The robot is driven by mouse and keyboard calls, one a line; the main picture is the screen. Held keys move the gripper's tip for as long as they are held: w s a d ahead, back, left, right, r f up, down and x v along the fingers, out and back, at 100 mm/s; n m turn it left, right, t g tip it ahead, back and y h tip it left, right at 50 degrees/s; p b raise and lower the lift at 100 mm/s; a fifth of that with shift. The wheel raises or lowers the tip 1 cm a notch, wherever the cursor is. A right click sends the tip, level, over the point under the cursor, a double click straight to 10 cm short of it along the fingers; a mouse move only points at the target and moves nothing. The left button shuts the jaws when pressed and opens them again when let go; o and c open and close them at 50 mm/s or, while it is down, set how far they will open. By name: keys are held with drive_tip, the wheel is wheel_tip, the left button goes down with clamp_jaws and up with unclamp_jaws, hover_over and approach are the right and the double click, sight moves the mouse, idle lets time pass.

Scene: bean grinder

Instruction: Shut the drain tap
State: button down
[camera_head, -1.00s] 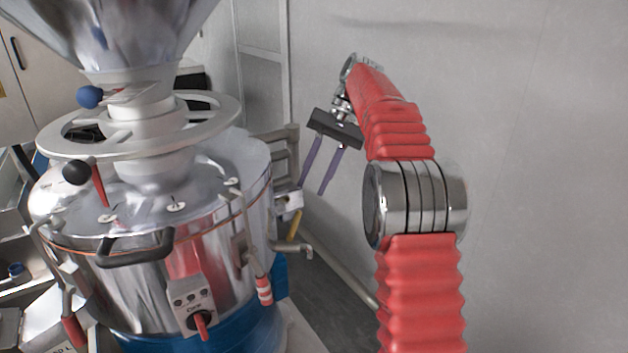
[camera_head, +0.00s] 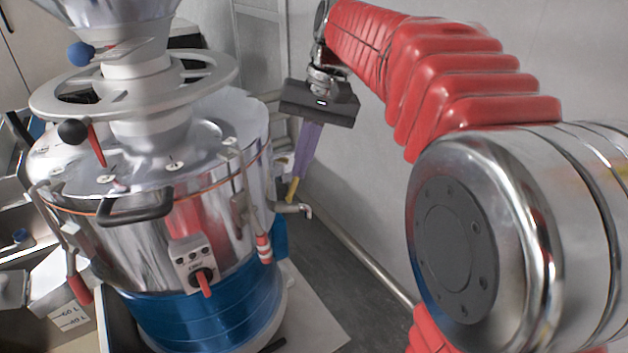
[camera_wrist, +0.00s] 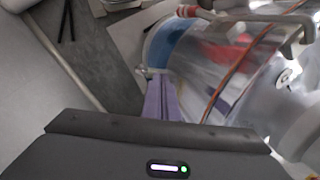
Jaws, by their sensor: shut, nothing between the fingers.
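The drain tap (camera_head: 292,207) is a metal spout on the right side of the steel grinder, with a yellow lever (camera_head: 292,189) standing up from it. My gripper (camera_head: 299,172) has purple fingers shut together and empty, pointing down just above the yellow lever. I cannot tell whether the fingertips touch the lever. In the wrist view the fingers (camera_wrist: 159,82) reach toward the metal tap (camera_wrist: 150,72) beside the blue base; the lever is not clear there.
The steel grinder (camera_head: 150,245) with its blue base (camera_head: 200,310) fills the left. A red-handled lever (camera_head: 263,248) hangs on its side near the tap. A plain wall and a floor pipe (camera_head: 370,262) lie to the right. Grey floor below the tap is free.

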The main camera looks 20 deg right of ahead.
drive_tip(key=s+a+f+n+t+h, duration=0.1)
drive_tip(key=s+f+t, duration=0.1)
drive_tip(key=s+f, duration=0.4)
drive_tip(key=s+a+f+n+t+h, duration=0.1)
drive_tip(key=s+f, duration=0.4)
drive_tip(key=s, duration=0.8)
drive_tip(key=shift+a+f+n+t+h, duration=0.2)
drive_tip(key=shift+f+n+t+h, duration=0.15)
drive_tip(key=shift+n+t+h, duration=0.4)
drive_tip(key=shift+a, duration=0.1)
